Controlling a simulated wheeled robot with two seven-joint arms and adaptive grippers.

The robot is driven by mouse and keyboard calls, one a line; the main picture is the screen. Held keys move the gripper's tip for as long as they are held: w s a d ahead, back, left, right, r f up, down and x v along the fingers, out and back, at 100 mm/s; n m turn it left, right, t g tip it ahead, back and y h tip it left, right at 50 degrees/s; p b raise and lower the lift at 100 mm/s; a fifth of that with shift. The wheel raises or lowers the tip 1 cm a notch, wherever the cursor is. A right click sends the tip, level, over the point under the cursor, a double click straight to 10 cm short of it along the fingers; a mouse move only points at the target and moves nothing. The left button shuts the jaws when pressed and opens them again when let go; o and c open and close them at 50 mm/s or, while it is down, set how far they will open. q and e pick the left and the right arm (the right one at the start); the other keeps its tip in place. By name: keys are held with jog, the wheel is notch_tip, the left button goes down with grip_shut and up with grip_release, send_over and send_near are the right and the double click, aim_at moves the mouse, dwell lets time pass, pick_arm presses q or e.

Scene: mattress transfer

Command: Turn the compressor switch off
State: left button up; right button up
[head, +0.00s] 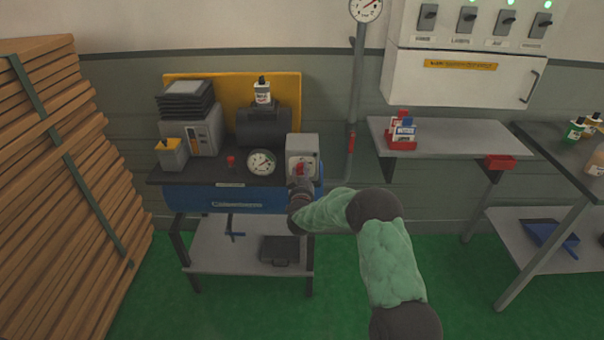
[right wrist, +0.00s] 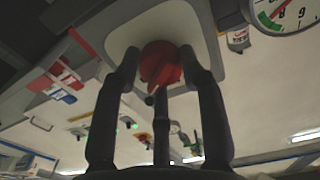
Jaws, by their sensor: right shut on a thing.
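The compressor switch is a red rotary knob (head: 300,170) on a grey switch box (head: 302,146) at the right end of the compressor bench. My right gripper (head: 299,183) is at the front of the box, at the knob. In the right wrist view the red knob (right wrist: 160,64) sits between the fingers of my right gripper (right wrist: 163,82), which are shut on it. The box face (right wrist: 185,25) shows behind the knob. The knob's marked positions cannot be read. My left gripper is not in view.
A round gauge (head: 261,162) stands just left of the box. The compressor bench (head: 225,197) also carries a grey machine and a bottle. A wall panel (head: 470,30) with several switches hangs at upper right, above a shelf (head: 455,132). Stacked planks (head: 55,180) fill the left.

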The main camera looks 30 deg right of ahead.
jog(key=n+p, duration=0.2)
jog(key=n, duration=0.3)
jog(key=shift+f, duration=0.1)
jog(key=n+p, duration=0.2)
jog(key=n, duration=0.3)
jog(key=shift+s+f+n, duration=0.1)
jog(key=shift+f+n, duration=0.05)
jog(key=shift+n, duration=0.25)
dwell(0.3)
jog(key=o, duration=1.1)
jog(key=shift+o, duration=0.2)
jog(key=shift+d, duration=0.1)
jog(key=v, duration=1.2)
